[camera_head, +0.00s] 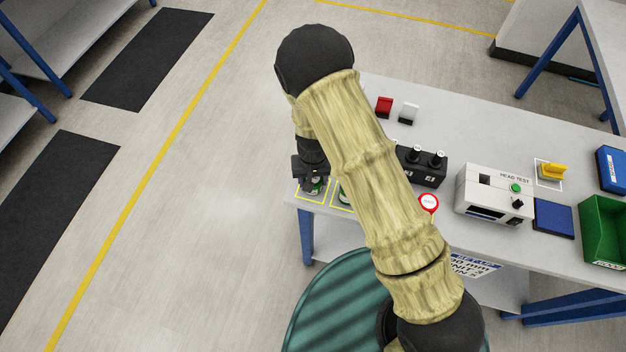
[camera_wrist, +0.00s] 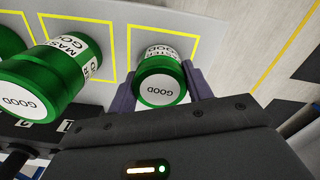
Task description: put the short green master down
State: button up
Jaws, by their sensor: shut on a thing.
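The short green master (camera_wrist: 160,84), with a white "GOOD" end and a white label band, is between the two fingers of my gripper (camera_wrist: 161,88) in the wrist view. My gripper is shut on it. The master appears within a yellow outlined square (camera_wrist: 194,42) on the table; I cannot tell whether it touches the surface. In the head view my gripper (camera_head: 311,178) is at the table's left front corner, and a little green shows below it. A longer green master (camera_wrist: 48,78) stands to the left in the wrist view, by another yellow square.
A third green piece (camera_wrist: 8,40) is cut off at the wrist view's left edge. My arm hides part of the table.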

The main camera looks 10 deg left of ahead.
notch_tip(320, 180, up, 10)
jog(key=shift+b, duration=1)
